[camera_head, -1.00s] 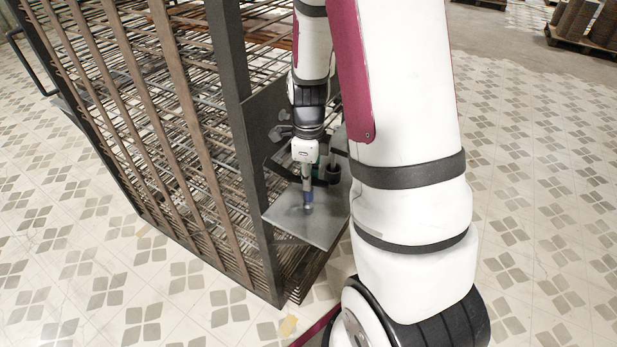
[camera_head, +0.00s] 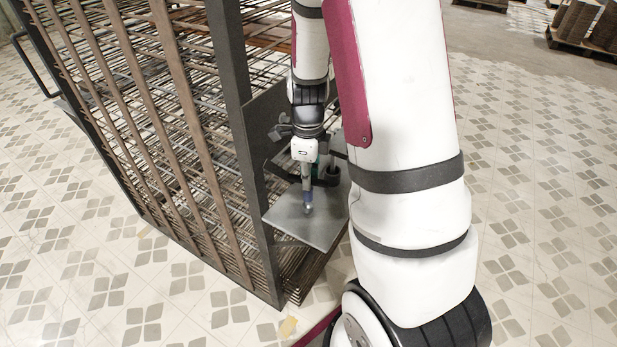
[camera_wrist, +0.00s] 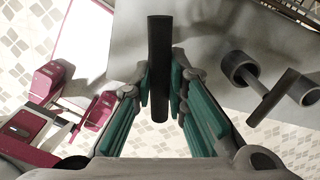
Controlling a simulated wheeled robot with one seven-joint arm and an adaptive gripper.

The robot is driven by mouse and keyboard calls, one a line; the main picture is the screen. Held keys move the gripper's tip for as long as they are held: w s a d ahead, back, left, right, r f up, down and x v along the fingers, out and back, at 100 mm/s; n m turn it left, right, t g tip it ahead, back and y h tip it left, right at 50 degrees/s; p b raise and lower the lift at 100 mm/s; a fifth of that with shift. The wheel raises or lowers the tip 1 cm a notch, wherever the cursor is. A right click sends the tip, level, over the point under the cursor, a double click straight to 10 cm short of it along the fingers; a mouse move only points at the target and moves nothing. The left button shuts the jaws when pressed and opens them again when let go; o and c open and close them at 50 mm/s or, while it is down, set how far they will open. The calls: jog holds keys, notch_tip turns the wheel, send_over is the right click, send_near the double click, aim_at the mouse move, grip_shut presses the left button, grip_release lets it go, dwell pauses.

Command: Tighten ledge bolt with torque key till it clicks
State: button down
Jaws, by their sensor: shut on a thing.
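My gripper (camera_wrist: 160,92), with green-lined fingers, is shut on the dark bar-shaped handle (camera_wrist: 159,45) of what appears to be the torque key. In the head view my gripper (camera_head: 316,166) is small and partly hidden by my arm, low over the grey ledge (camera_head: 312,230) on the rack's side.
The tall rack (camera_head: 160,120) of brown and dark bars stands directly left of my arm. Dark rounded fittings with a bar (camera_wrist: 270,95) lie right of my gripper in the wrist view. Pallets (camera_head: 583,28) stand far right. The patterned floor (camera_head: 540,200) is open on the right.

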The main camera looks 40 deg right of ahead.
dwell(0.7)
jog(key=shift+r+p, duration=0.25)
jog(key=shift+p, duration=0.1)
jog(key=shift+t+h, duration=0.3)
jog(key=shift+h, duration=0.1)
dwell(0.4)
jog(key=shift+r+p, duration=0.5)
jog(key=shift+p, duration=0.15)
dwell(0.7)
jog(key=shift+r+p, duration=1.25)
jog(key=shift+r, duration=1.3)
